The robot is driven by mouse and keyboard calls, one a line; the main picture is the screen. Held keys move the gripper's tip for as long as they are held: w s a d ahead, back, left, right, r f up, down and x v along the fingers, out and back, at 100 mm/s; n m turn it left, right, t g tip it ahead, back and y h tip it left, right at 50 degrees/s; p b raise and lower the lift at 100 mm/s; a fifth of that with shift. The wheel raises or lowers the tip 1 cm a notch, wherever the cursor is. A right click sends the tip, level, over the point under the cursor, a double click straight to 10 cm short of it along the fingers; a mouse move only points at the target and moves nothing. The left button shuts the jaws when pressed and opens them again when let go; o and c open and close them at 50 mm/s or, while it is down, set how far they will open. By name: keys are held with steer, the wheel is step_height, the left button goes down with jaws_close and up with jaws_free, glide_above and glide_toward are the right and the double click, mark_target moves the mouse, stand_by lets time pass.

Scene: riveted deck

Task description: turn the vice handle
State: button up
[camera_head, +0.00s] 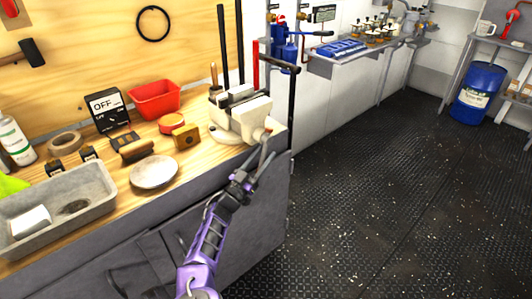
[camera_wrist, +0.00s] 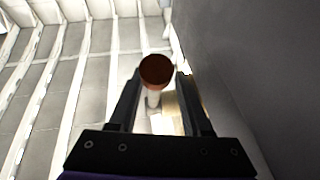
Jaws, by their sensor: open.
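The pale grey vice (camera_head: 243,116) stands at the right end of the wooden workbench. My gripper (camera_head: 267,148) is at the vice's front, just past the bench edge. In the wrist view, my gripper (camera_wrist: 158,76) is open, with one finger on each side of a bar with a round, brown end (camera_wrist: 156,70). This looks like the vice handle, seen nearly end-on. I cannot tell whether either finger touches it. In the head view my gripper hides most of the handle.
The workbench (camera_head: 118,196) holds a grey basin (camera_head: 95,190), a white plate (camera_head: 154,173) and a red bin (camera_head: 156,98). A dark upright bar (camera_head: 291,108) with a crosspiece stands right beside the vice. The deck floor (camera_head: 390,190) to the right is clear.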

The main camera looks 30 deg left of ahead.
steer(key=s+a, duration=0.2)
steer(key=s, duration=1)
steer(key=shift+s+a+f+p, duration=0.2)
steer(key=shift+s+a+p, duration=0.2)
